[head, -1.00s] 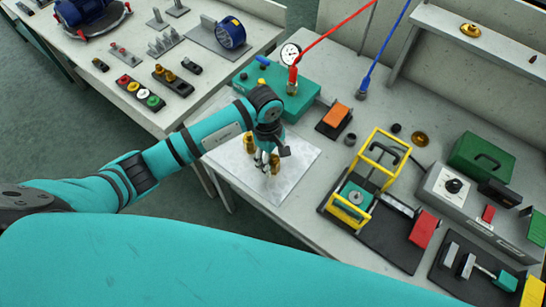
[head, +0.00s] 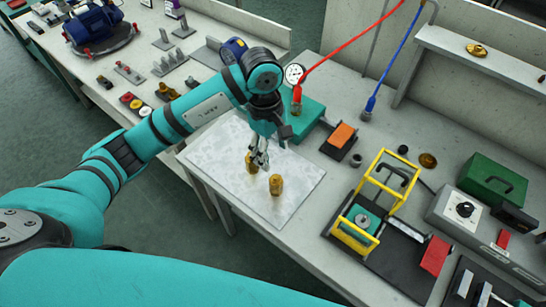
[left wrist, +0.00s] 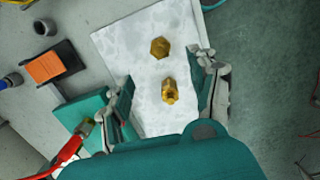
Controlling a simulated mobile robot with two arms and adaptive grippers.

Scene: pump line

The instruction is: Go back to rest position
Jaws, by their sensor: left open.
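My left gripper (head: 259,158) hangs above the pale metal sheet (head: 218,157) in the head view, its fingers pointing down. In the left wrist view its two fingers (left wrist: 165,92) stand wide apart with nothing held. Two brass fittings stand on the sheet. One brass fitting (head: 276,184) is clear of the gripper to its lower right. The other brass fitting (head: 251,163) is partly hidden behind the fingers. The wrist view shows a hexagonal-topped fitting (left wrist: 160,47) and another fitting (left wrist: 169,91) apart from both fingers. My right gripper is not in view.
A teal box (head: 310,117) with a gauge (head: 294,74) and red hose (head: 340,48) stands close behind my left wrist. A yellow-framed fixture (head: 384,180) and an orange-topped block (head: 342,135) are to the right. A second table (head: 215,28) with parts lies at the back left.

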